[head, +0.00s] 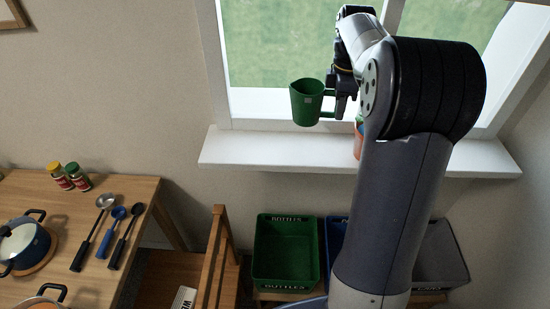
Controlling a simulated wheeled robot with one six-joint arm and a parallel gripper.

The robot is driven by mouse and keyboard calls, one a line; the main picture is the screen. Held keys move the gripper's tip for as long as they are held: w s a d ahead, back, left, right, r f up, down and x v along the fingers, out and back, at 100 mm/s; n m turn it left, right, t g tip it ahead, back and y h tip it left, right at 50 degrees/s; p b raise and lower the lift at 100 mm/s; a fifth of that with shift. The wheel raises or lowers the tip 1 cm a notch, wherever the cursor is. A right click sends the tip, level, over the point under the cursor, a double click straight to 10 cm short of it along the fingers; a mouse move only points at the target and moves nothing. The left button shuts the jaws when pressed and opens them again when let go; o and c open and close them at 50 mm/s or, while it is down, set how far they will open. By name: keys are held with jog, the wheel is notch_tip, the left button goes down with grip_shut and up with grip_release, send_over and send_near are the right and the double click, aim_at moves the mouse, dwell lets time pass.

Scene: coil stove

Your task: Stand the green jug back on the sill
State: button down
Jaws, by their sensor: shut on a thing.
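The green jug (306,103) is upright in the head view, in front of the window and at the height of the sill. My gripper (341,102) is at its right side, shut on the jug by its handle. The white sill (270,150) runs below the window. The jug shows above the sill's back part; I cannot tell whether its base touches the sill. My arm hides part of the sill to the right.
An orange-red object (358,138) stands on the sill, mostly hidden by my arm. The sill's left part is clear. Below are a green crate (257,262), a blue crate (334,238), a grey crate (440,258) and a wooden chair (212,262). A table (140,190) with pots and ladles is left.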

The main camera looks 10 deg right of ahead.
aim_at(308, 106)
jog(key=shift+n, duration=0.4)
jog(key=a, duration=0.2)
jog(key=a+f, duration=0.1)
jog(key=a, duration=0.2)
jog(key=a+b, duration=0.1)
jog(key=a, duration=0.2)
jog(key=shift+w+f, duration=0.2)
jog(key=shift+w, duration=0.2)
notch_tip(308, 106, down, 10)
jog(key=shift+a+r+p, duration=0.1)
jog(key=shift+r+p, duration=0.05)
jog(key=shift+p, duration=0.35)
jog(key=c, duration=1.4)
grip_release()
jog(key=shift+o, duration=0.2)
notch_tip(308, 106, up, 12)
jog(key=shift+b, duration=0.35)
